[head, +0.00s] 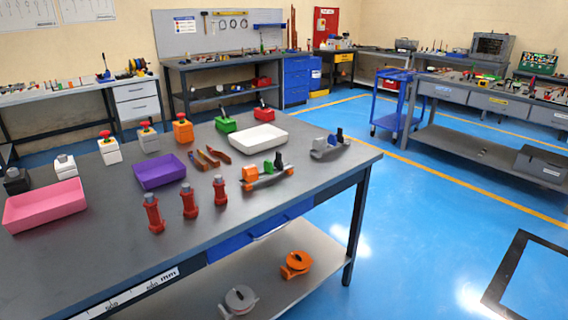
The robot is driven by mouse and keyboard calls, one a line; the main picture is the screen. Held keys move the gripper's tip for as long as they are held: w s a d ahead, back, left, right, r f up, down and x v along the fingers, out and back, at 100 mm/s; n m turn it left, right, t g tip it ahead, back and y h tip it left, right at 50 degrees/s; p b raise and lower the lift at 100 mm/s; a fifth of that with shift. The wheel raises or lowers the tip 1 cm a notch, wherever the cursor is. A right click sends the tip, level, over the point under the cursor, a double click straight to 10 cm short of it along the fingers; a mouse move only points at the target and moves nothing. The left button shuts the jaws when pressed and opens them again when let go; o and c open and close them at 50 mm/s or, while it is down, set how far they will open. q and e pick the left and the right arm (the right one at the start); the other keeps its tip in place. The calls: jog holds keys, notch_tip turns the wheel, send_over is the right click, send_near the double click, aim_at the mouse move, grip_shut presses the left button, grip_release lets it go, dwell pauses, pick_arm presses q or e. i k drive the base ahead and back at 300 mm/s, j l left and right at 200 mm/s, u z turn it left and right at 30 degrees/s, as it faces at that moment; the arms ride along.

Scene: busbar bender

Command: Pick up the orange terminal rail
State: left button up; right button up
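A terminal rail with an orange block (250,173) at its left end lies near the right front edge of the grey workbench (120,245). A second terminal rail (325,152), with grey and dark blue blocks, lies farther back to the right. Neither of my grippers shows in the head view.
Several red insulators (190,202) stand left of the orange-ended rail. A white tray (259,139), a purple tray (159,171) and a pink tray (44,206) are on the bench, with several knobbed blocks behind. Blue floor (430,230) is open to the right.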

aim_at(250, 174)
jog(key=i+l, duration=0.2)
jog(key=i+l+u, duration=0.1)
jog(key=l, duration=0.35)
jog(key=i+l+u, duration=0.1)
jog(key=i+l, duration=0.3)
jog(key=l, duration=0.25)
jog(key=i+l+u, duration=0.1)
jog(key=l, duration=0.25)
jog(key=i, duration=0.05)
